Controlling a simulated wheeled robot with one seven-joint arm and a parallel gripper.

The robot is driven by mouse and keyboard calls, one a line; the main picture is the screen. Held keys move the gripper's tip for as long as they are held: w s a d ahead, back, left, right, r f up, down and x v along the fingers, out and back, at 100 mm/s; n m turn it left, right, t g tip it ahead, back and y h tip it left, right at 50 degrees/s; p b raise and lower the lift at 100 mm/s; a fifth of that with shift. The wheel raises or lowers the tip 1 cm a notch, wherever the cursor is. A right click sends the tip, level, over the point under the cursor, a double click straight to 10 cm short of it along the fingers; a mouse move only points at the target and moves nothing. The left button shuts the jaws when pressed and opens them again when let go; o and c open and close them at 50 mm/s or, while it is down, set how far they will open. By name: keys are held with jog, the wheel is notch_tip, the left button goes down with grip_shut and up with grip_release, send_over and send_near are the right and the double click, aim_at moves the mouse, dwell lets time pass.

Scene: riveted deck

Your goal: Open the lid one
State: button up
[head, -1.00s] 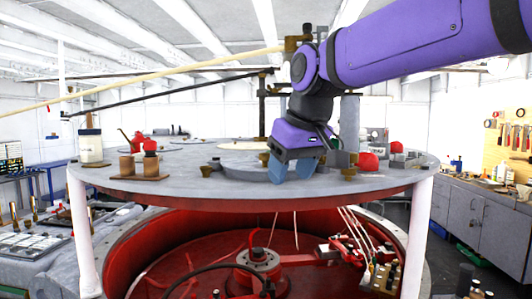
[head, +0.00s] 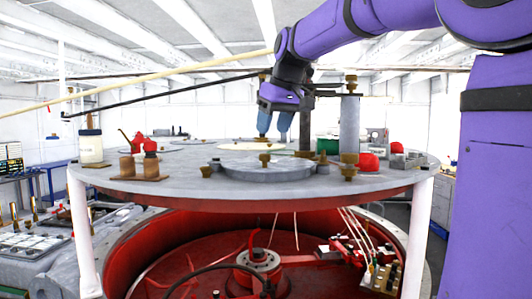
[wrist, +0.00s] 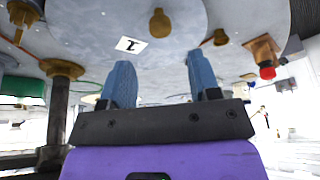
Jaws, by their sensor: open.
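The lid marked 1 is a grey round lid (head: 285,171), lying flat near the front of the round deck. A brass knob (head: 265,160) stands upright on it.
A grey cylinder (head: 349,125), a dark post (head: 305,130) and a brass valve (head: 348,170) stand right of the lid. A red dome (head: 367,162) is farther right. Wooden blocks with red tops (head: 150,165) and a white jar (head: 91,147) stand at left. A pale rod crosses above.

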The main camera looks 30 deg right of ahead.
aim_at(268, 157)
jog(key=x, duration=0.7)
jog(key=shift+w+f, duration=0.15)
jog(key=shift+f, duration=0.15)
grip_shut()
